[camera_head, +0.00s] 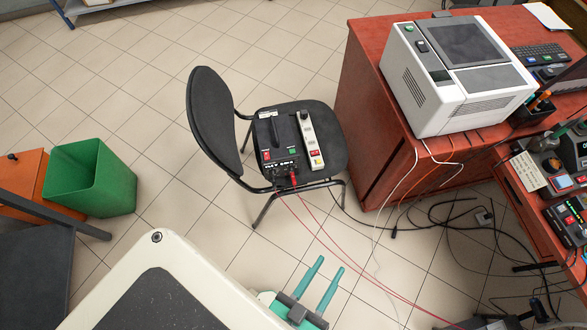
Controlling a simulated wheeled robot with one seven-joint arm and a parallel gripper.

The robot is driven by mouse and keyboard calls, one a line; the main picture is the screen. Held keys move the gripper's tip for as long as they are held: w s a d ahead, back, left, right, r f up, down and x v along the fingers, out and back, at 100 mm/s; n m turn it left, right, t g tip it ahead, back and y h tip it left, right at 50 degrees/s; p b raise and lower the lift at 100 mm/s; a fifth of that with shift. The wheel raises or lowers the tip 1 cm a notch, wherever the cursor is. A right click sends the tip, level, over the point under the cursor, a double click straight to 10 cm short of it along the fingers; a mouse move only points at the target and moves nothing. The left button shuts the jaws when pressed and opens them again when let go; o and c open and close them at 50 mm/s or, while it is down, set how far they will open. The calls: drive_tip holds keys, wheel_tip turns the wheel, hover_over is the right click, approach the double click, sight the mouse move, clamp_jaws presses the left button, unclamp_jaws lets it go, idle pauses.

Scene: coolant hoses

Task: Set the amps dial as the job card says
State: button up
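No dial marked amps can be read from here. A black boxy device (284,128) with small red and green displays lies on the chair seat, with leads plugged into its front.
A black chair (211,115) holds the device and a white power strip (309,135). A white machine (455,75) stands on the red desk (362,110). Cables (440,215) sprawl on the floor at right. A green bin (90,178) stands left.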

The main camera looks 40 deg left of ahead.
drive_tip(key=w+a+f+n+y, duration=0.45)
drive_tip(key=w+f+n, duration=0.2)
drive_tip(key=n, duration=0.45)
drive_tip(key=n+g+y, duration=0.6)
drive_tip(key=n+g, duration=0.2)
drive_tip(key=n, duration=2.2)
approach(292, 171)
drive_tip(key=x, duration=0.7)
drive_tip(key=shift+a+f, duration=0.2)
clamp_jaws()
